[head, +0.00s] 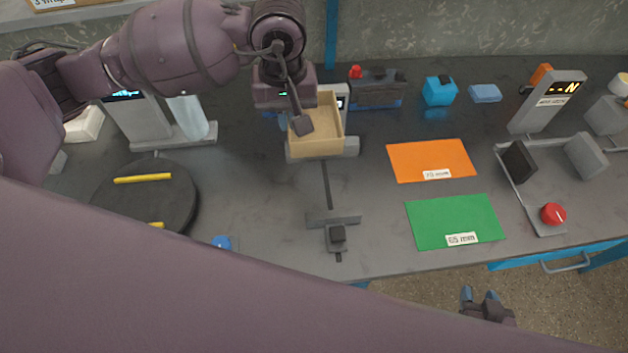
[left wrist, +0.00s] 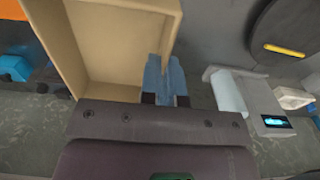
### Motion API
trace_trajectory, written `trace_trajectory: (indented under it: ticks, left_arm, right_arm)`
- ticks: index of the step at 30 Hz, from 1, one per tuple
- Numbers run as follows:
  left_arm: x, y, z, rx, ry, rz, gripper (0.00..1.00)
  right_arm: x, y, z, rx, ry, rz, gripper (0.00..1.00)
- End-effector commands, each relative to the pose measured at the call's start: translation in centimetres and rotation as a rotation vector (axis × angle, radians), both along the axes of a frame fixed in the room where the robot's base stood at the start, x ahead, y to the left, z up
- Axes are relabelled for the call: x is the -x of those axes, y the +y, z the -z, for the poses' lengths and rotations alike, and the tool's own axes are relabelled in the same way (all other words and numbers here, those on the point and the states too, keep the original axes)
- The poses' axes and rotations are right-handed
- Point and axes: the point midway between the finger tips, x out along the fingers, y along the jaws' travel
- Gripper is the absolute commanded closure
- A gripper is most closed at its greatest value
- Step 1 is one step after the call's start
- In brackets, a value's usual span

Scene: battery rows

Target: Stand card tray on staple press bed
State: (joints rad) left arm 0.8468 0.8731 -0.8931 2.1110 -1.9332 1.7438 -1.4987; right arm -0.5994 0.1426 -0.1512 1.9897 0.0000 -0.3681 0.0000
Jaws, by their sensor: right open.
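The card tray (head: 330,147) is a tan open-topped box in the middle of the head view. It also fills the upper left of the left wrist view (left wrist: 112,92). My left gripper (left wrist: 165,78) has its blue fingers at one tray wall and looks shut on it; in the head view the arm partly hides the tray. The tray appears over a grey block (head: 351,147); I cannot tell if they touch. A dark device with a red knob (head: 377,92) stands behind; I cannot tell which device is the staple press. My right gripper (head: 481,298) is open and empty beyond the front edge.
A rail with a stop (head: 334,218) runs forward from the grey block. Orange (head: 431,160) and green (head: 455,222) mats lie right. A tester with a red knob (head: 553,214) stands farther right. A dark turntable (head: 130,203) with yellow bars is at left.

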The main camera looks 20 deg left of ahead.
Motion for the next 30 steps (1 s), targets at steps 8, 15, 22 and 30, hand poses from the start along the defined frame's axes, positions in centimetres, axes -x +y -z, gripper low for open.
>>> trace_trajectory:
  ticks: [8, 15, 22, 30]
  left_arm:
    - [0.1, -0.1, 5.2, 0.001, 0.006, -0.008, 1.00]
    - [0.1, -0.1, 10.4, 0.001, 0.006, -0.009, 1.00]
    - [0.1, -0.1, 14.4, 0.000, 0.003, -0.007, 1.00]
    - [0.0, -0.1, 16.0, 0.001, 0.001, -0.006, 1.00]
  right_arm:
    - [-0.2, -0.2, -0.1, 0.004, -0.003, -0.002, 0.57]
    - [-0.1, -0.1, -0.1, 0.004, -0.002, -0.001, 0.57]
    - [0.2, -0.1, 0.1, 0.002, 0.004, 0.001, 0.57]
    - [0.5, -0.1, 0.3, -0.001, 0.010, 0.006, 0.57]
